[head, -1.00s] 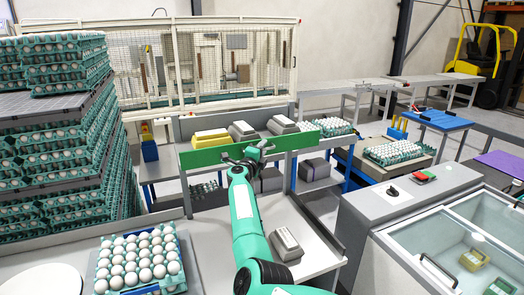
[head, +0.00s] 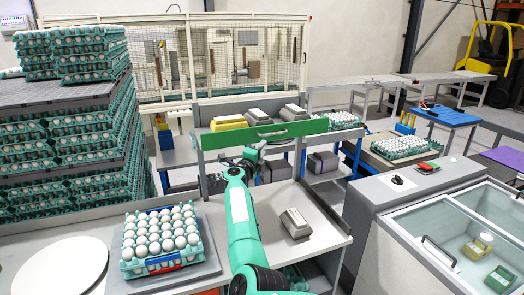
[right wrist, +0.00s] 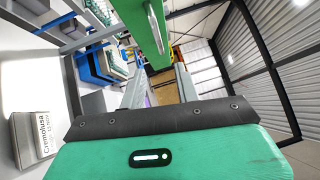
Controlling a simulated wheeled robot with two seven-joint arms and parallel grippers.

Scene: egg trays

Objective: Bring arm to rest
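My right arm reaches forward over the grey table (head: 215,215) in the head view. Its gripper (head: 252,156) is at the far end, close to the green board on the rack. In the right wrist view the two grey fingers of this gripper (right wrist: 160,75) stand apart with nothing seen between them. My left gripper is not in view. A teal egg tray (head: 130,268) full of white eggs sits on the table left of my right arm. A grey carton (head: 296,222) lies on the table to the right of the arm.
The green board (head: 228,138) crosses the rack in front, with grey and yellow cartons behind it. Tall egg-tray stacks (head: 60,150) stand at left. A white round plate (head: 60,266) is at front left. A glass-topped freezer (head: 400,215) stands at right.

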